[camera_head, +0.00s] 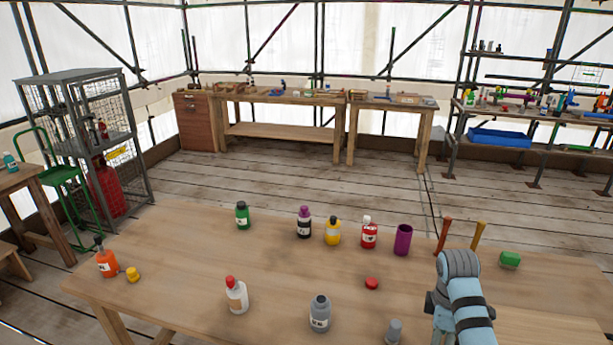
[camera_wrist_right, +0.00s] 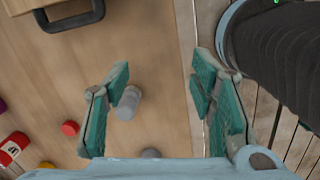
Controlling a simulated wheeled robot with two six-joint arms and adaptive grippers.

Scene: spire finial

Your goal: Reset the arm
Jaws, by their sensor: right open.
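My right arm (camera_head: 462,290), light blue with dark bands, reaches over the front right of the wooden table in the head view. Its gripper is hard to make out there. In the right wrist view my right gripper (camera_wrist_right: 163,88) is open, with its two teal-padded fingers wide apart and nothing between them gripped. A small grey cylinder (camera_wrist_right: 129,103) shows beside the left finger, on the table below; I cannot tell the height gap. It also shows in the head view (camera_head: 394,331). My left gripper is not in view.
The wooden table (camera_head: 190,260) holds several bottles, among them a grey bottle (camera_head: 320,312), a white bottle (camera_head: 236,295) and a red bottle (camera_head: 369,233).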

